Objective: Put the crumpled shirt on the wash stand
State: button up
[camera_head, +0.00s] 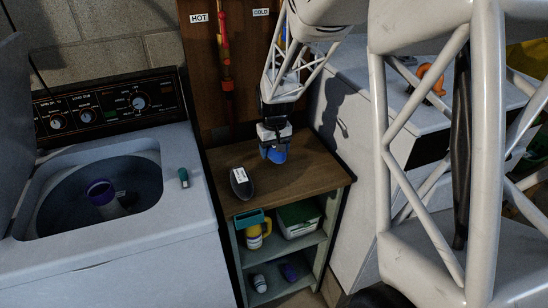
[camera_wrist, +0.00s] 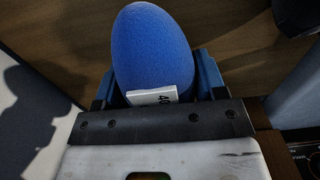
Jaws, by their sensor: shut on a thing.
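My gripper (camera_head: 274,148) is shut on a smooth blue egg-shaped thing (camera_head: 277,156) and points down over the wash stand's brown wooden top (camera_head: 310,180). In the wrist view the blue thing (camera_wrist: 152,50) fills the middle between the two blue fingers, with a white tag printed "40" at its near end. I cannot tell whether it touches the top or hangs just above it. Nothing in view plainly looks like a crumpled shirt; whether this blue thing is it, I cannot tell.
A dark rounded thing with a white label (camera_head: 241,183) sits at the top's left. The open washer (camera_head: 130,240) stands left, with a small green item (camera_head: 184,177) on its rim. A white machine (camera_head: 345,125) stands right. The top's front right is clear.

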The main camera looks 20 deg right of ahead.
aim_at(274, 164)
jog(key=shift+w+f, duration=0.2)
jog(key=shift+f, duration=1.6)
jog(key=shift+f, duration=0.1)
jog(key=o, duration=1)
notch_tip(274, 164, up, 12)
jog(key=shift+r, duration=0.1)
